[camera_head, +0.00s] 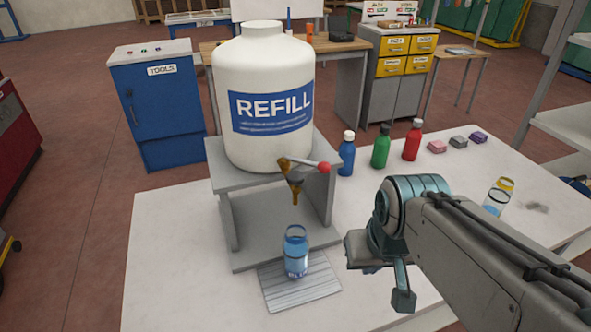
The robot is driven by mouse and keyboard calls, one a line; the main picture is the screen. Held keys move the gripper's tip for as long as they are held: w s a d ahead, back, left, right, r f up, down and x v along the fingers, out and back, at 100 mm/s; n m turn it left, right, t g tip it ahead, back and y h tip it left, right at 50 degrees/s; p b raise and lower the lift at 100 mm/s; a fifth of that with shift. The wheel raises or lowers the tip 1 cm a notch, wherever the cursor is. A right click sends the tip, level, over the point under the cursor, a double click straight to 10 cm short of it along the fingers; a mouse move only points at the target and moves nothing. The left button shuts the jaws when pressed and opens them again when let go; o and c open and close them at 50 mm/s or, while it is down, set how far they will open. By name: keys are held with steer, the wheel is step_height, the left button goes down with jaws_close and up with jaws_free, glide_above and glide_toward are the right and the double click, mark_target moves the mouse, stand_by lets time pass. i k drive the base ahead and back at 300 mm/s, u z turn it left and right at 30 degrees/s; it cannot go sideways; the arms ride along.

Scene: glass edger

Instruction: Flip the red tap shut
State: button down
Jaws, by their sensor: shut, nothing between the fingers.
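The tap (293,184) is brass coloured and sits low on the front of the white REFILL tank (262,75). Its lever sticks out to the right, roughly level, and ends in a red knob (324,167). A clear bluish bottle (296,258) stands upright below the spout on a ribbed drip tray (318,290). I cannot make out a stream between spout and bottle. My gripper (403,299) is shut and empty, to the right of the bottle, lower in the picture than the red knob and apart from it. My wrist partly hides the gripper.
The tank rests on a grey stand (225,222) on the white table (165,270). Blue (346,158), green (381,150) and red (411,143) bottles stand behind. The table's left part is clear.

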mark_target(324, 167)
steer(key=k, duration=0.5)
steer(key=z, duration=1.3)
steer(key=k, duration=0.65)
steer(key=u, duration=1.2)
steer(key=i, duration=0.5)
steer(key=u, duration=0.05)
